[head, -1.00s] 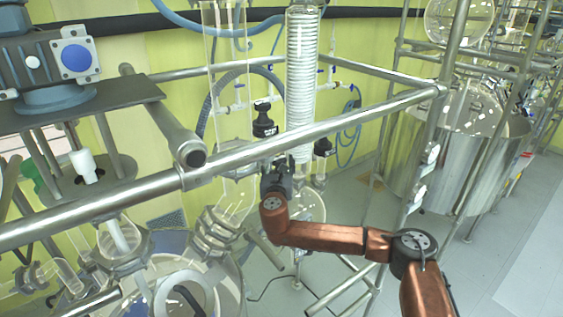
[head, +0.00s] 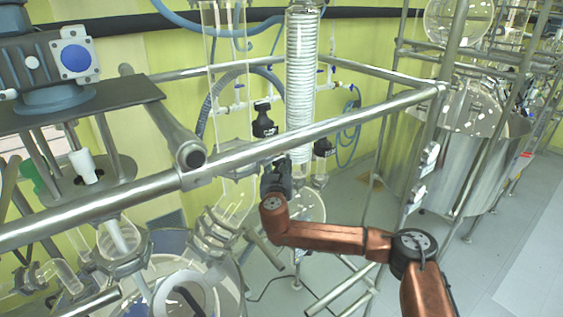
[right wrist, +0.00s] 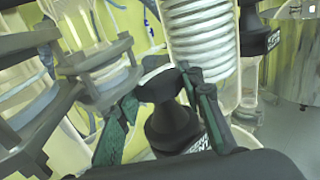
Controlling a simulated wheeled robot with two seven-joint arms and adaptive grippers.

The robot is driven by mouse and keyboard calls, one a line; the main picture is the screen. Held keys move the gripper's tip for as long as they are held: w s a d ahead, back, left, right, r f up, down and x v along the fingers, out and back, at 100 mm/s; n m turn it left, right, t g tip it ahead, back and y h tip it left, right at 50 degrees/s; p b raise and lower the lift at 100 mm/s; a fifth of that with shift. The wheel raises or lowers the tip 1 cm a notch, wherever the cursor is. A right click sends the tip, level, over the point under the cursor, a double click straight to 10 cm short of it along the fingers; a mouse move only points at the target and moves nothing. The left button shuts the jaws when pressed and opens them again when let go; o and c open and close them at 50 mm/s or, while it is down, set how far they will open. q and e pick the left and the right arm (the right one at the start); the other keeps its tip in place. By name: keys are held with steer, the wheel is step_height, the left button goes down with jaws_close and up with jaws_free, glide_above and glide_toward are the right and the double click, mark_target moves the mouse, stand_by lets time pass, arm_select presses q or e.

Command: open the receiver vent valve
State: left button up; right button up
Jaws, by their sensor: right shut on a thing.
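My right gripper (head: 276,176) is below the metal rail, near the foot of the coiled glass condenser (head: 301,85). In the right wrist view, its two dark green-grey fingers (right wrist: 160,105) stand on both sides of a black valve handle (right wrist: 168,122) with a white label, and are shut on it. The label is too blurred to read, so I cannot tell by it which valve this is. In the head view, my gripper hides this handle. Two other black valve handles show there, one left of the condenser (head: 265,124) and one right of it (head: 323,147). My left gripper is out of view.
The thick metal rail (head: 330,127) crosses diagonally just above my right gripper. Clamped glass fittings (head: 213,235) are close on the left, with a glass vessel (head: 195,275) below them. A large steel vessel (head: 455,150) stands at the right. The floor (head: 480,260) at right is open.

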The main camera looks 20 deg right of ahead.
steer(key=shift+a+f, duration=0.1)
stand_by(0.7)
steer(key=o, duration=1.2)
steer(key=shift+c, duration=0.2)
steer(key=v, duration=1.2)
steer(key=shift+c, duration=0.2)
